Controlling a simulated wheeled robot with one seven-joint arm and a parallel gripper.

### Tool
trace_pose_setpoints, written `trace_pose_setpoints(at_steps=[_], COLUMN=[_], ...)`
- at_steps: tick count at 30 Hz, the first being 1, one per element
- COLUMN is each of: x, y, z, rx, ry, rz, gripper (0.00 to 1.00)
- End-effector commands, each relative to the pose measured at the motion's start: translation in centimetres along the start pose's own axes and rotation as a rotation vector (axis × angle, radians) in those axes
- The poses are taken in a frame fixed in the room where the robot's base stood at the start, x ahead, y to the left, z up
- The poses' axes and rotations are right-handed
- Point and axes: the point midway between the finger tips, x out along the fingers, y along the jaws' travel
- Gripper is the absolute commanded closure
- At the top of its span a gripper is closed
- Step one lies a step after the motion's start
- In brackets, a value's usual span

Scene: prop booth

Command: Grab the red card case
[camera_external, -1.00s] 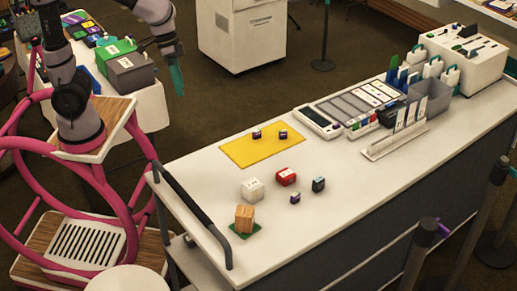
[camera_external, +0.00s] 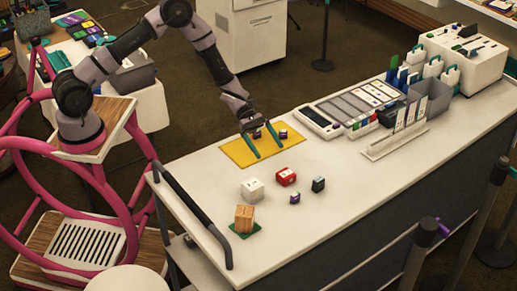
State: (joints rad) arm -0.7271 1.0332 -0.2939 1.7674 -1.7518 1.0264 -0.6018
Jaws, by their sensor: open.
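The red card case (camera_external: 286,177) is a small red box with a white label. It stands on the white counter, just in front of the yellow mat, to the right of a white box. My gripper (camera_external: 268,149) is open, with its two teal fingers spread over the yellow mat (camera_external: 236,153). It is behind the red card case, a little to its upper left in the picture, and appears apart from it. Nothing is held between the fingers.
Two small purple boxes (camera_external: 283,134) are by my fingers on the mat. A white box (camera_external: 252,189), a dark box (camera_external: 318,184), a small purple box (camera_external: 295,198) and a wooden block (camera_external: 244,217) stand near the case. The counter's right front is clear.

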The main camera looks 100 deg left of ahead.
Motion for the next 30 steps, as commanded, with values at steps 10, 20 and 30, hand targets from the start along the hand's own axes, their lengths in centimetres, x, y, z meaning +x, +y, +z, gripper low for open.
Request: trace_pose_setpoints(at_steps=[10, 20, 30], x=[2.1, 6.2, 10.6], y=[1.2, 1.4, 1.6], z=[-2.4, -2.4, -2.6], rx=[-0.108, -0.107, -0.105], ry=[-0.033, -0.031, -0.031], rz=[0.053, 0.053, 0.052], gripper=[0.0, 0.0, 0.0])
